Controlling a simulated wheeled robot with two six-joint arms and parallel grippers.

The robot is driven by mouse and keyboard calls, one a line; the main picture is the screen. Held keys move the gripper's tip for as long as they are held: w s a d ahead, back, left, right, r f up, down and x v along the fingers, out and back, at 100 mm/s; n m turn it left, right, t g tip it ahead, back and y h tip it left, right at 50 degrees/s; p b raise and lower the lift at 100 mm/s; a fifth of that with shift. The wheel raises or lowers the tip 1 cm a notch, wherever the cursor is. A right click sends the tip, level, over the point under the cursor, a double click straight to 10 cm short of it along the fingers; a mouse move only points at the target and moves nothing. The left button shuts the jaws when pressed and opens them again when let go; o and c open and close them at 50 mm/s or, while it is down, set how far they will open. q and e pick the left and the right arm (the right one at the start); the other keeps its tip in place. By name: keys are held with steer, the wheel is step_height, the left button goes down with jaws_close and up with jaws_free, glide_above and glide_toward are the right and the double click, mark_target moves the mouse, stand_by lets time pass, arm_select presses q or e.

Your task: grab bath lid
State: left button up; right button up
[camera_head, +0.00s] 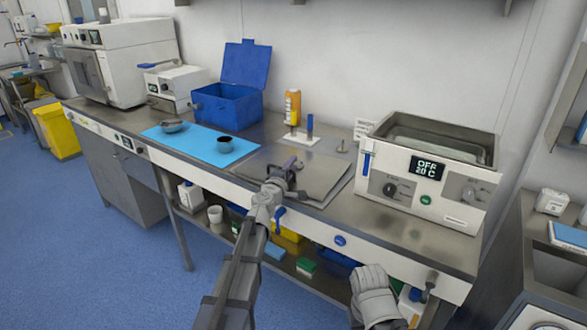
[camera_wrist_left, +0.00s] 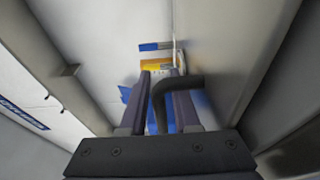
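The bath lid (camera_head: 323,177) is a flat grey metal plate lying on the bench, left of the water bath. My left gripper (camera_head: 290,172) is over the lid, at its handle. In the left wrist view, a dark bent handle (camera_wrist_left: 181,82) comes up between the two fingers and crosses in front of the right one. The fingers are a little apart; I cannot tell whether they press on the handle. The water bath (camera_head: 468,214) is a white box with an open metal basin, its display reading OFF 20 C.
An orange-yellow bottle (camera_head: 293,107) is behind the lid. A shelf below the bench holds several items.

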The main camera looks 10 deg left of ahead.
arm_select(q)
steer(key=shift+s, duration=0.1)
steer(key=shift+c, duration=0.2)
jaws_close()
stand_by(1.0)
